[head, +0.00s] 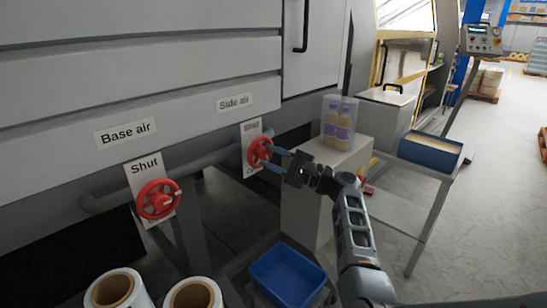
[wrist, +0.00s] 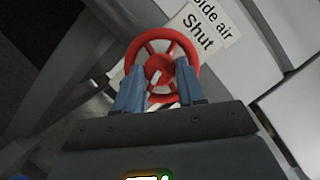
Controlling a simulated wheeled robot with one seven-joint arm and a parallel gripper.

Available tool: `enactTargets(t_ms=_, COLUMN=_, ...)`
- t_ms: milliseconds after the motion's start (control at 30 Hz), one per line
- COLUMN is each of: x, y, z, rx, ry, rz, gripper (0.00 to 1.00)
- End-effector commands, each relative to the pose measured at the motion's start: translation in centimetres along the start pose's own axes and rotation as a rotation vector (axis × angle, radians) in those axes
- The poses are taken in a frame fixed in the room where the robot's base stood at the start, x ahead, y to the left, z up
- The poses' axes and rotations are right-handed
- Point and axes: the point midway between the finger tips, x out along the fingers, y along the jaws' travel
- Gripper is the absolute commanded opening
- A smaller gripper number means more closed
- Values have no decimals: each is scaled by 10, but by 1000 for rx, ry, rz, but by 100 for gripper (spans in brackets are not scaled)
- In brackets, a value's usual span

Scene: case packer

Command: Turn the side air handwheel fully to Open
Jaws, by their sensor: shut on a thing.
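The side air handwheel (head: 259,152) is a red spoked wheel on the pipe under the "Side air" label (head: 234,103). It also shows in the wrist view (wrist: 161,45), with a plate behind it reading "Shut" (wrist: 198,37). My gripper (head: 274,159) reaches it from the right. In the wrist view its two blue fingers (wrist: 160,88) are at the wheel's lower part, shut on the wheel. The fingers and wheel hide part of the plate, and its lower word is not fully readable.
A second red handwheel (head: 158,200) sits to the left under "Base air" (head: 126,133). A clear box of bottles (head: 339,118) stands on a grey cabinet (head: 318,205) behind my arm. A blue bin (head: 290,277) and white rolls (head: 118,290) are below.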

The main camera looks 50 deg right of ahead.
Motion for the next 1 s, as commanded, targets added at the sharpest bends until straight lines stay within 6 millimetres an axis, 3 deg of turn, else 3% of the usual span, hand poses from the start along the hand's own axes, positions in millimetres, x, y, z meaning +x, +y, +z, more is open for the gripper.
enactTargets(t_ms=433, x=0, y=3, z=0, rx=257, ry=3, rz=-106, gripper=9)
enactTargets(t_ms=1000, x=0, y=4, z=-1, rx=314, ry=4, rz=-130, gripper=9)
